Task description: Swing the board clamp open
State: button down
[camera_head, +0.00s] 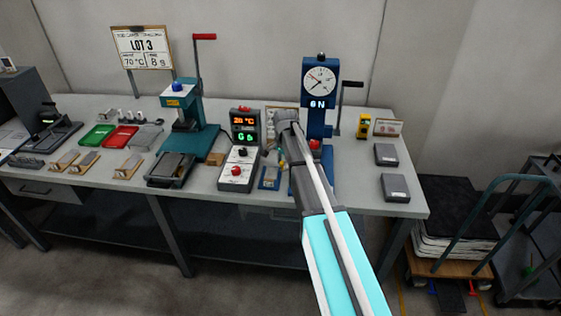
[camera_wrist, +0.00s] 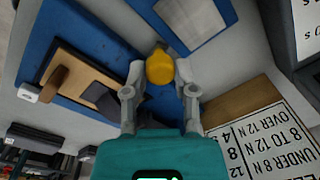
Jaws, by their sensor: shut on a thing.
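My gripper (camera_wrist: 160,76) is shut on a rounded yellow knob (camera_wrist: 160,67) in the wrist view, one finger on each side. The knob appears to be the handle of the board clamp; the rest of the clamp is mostly hidden behind the fingers. Beside it, a wooden board (camera_wrist: 66,69) with a brown block and a dark grey pad lies on a blue base (camera_wrist: 45,38). In the head view my arm reaches to the blue force stand (camera_head: 319,98) and hides the knob and most of the gripper.
In the head view, a control box with a red knob (camera_head: 238,170) stands left of my arm, and a teal press (camera_head: 185,110) farther left. Two grey blocks (camera_head: 386,154) lie to the right.

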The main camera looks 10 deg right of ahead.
jog(key=n, duration=0.1)
jog(key=s+n, duration=0.1)
jog(key=n, duration=0.1)
jog(key=shift+s+d, duration=0.25)
jog(key=shift+s, duration=0.05)
jog(key=n, duration=0.1)
jog(key=s+d+n, duration=0.1)
jog(key=n, duration=0.1)
jog(key=shift+s+n, duration=0.2)
jog(key=shift+n, duration=0.1)
jog(key=n, duration=0.1)
jog(key=s+d+n, duration=0.1)
jog(key=n, duration=0.1)
jog(key=shift+n, duration=0.3)
jog(key=shift+s+d+n+g, duration=0.15)
jog(key=shift+d+n, duration=0.2)
jog(key=shift+n, duration=0.45)
jog(key=shift+w+d+n+g, duration=0.15)
jog(key=shift+d+n, duration=0.15)
jog(key=shift+n, duration=0.5)
jog(key=shift+s, duration=0.1)
jog(key=shift+c, duration=2)
grip_release()
